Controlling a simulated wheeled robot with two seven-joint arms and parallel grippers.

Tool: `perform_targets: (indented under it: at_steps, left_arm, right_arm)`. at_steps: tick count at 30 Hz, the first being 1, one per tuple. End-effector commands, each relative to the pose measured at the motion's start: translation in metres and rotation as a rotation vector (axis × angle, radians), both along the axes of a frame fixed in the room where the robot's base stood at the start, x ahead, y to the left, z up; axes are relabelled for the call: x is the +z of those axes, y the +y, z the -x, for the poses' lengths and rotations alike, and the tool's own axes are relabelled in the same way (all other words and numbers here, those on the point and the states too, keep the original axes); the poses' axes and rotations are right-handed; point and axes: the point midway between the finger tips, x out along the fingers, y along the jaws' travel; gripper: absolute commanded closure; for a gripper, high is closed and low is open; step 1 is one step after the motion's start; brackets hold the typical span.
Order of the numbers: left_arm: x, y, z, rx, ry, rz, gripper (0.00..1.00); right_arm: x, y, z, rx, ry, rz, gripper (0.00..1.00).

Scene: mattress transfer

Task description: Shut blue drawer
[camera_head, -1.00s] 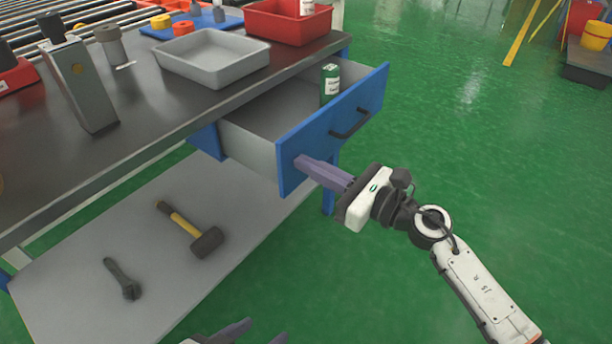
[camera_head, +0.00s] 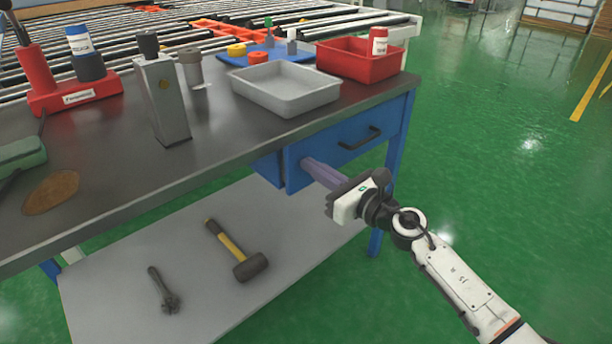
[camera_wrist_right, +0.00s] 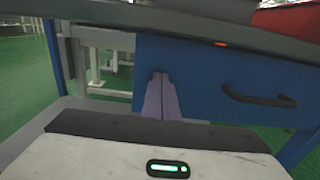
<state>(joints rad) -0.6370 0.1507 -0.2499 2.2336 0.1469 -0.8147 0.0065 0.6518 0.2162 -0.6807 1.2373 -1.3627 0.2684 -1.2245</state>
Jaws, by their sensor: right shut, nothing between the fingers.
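The blue drawer (camera_head: 348,142) sits under the dark tabletop with its front near the table edge. It looks nearly or fully closed, and its inside is hidden. Its black handle (camera_head: 360,138) is on the front, right of my gripper; the handle also shows in the right wrist view (camera_wrist_right: 258,97). My right gripper (camera_head: 306,162) is shut and empty, its purple fingers pointing at the left part of the drawer front. In the right wrist view the fingertips (camera_wrist_right: 160,76) meet the blue front or lie very close to it. My left gripper is out of view.
On the tabletop (camera_head: 220,140) stand a grey tray (camera_head: 287,90), a red bin (camera_head: 358,66) and a metal dispenser (camera_head: 163,105). A hammer (camera_head: 238,252) and a wrench (camera_head: 163,292) lie on the lower shelf (camera_head: 130,255). Green floor right of the table is open.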

Motion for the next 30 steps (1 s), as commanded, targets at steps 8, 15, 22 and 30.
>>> perform_targets:
  at_steps: [8,15,22,30]
  left_arm:
    - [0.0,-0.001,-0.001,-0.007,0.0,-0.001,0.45]
    - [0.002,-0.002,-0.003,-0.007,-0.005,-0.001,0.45]
    - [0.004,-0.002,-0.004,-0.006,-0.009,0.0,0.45]
    - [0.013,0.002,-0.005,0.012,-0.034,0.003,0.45]
  right_arm:
    - [0.001,-0.004,-0.007,-0.017,-0.002,-0.001,1.0]
    - [0.004,0.0,-0.008,-0.016,-0.006,-0.003,1.0]
    - [0.004,-0.002,-0.007,-0.014,-0.007,-0.001,1.0]
    - [0.003,-0.028,0.018,0.001,-0.002,0.001,1.0]
